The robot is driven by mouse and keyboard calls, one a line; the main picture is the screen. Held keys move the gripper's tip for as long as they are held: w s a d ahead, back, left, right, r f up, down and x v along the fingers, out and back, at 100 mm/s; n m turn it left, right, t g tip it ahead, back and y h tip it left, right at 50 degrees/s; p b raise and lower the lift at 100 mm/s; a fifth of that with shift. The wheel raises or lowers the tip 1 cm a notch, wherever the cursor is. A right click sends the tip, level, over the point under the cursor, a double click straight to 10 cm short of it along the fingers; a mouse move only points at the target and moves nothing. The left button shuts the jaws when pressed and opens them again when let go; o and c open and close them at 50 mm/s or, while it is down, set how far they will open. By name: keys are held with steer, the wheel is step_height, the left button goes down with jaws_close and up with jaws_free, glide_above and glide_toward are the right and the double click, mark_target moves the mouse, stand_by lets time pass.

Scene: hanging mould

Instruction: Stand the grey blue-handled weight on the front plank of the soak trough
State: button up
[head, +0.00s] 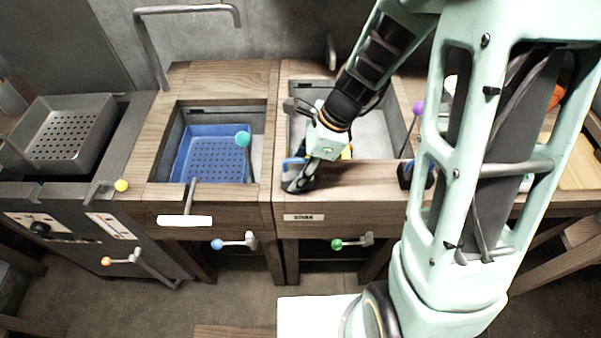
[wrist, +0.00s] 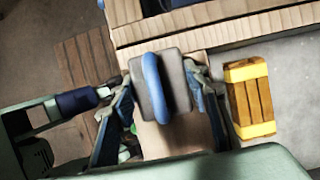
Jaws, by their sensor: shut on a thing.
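The grey weight with a blue handle (wrist: 152,88) is between the fingers of my gripper (wrist: 163,98) in the wrist view. In the head view its blue handle (head: 291,165) shows beside my gripper (head: 297,182), which mostly hides the weight. My gripper is shut on the weight. They are over the left part of the wooden front plank (head: 350,182) of the right-hand trough, which has a white label on its front. The plank (wrist: 180,138) shows beneath the weight in the wrist view. I cannot tell whether the weight touches it.
A yellow-banded wooden block (wrist: 249,97) is in the trough basin, beside the gripper. A dark and blue object (head: 406,175) stands on the plank's right. A blue perforated basket (head: 203,150) is in the left trough.

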steer(key=shift+f, duration=0.15)
steer(key=shift+f, duration=0.15)
steer(key=o, duration=1.6)
steer(key=shift+o, duration=0.2)
steer(key=p+v, duration=0.2)
steer(key=v, duration=1)
steer(key=shift+r+p, duration=0.25)
steer(key=shift+p, duration=0.05)
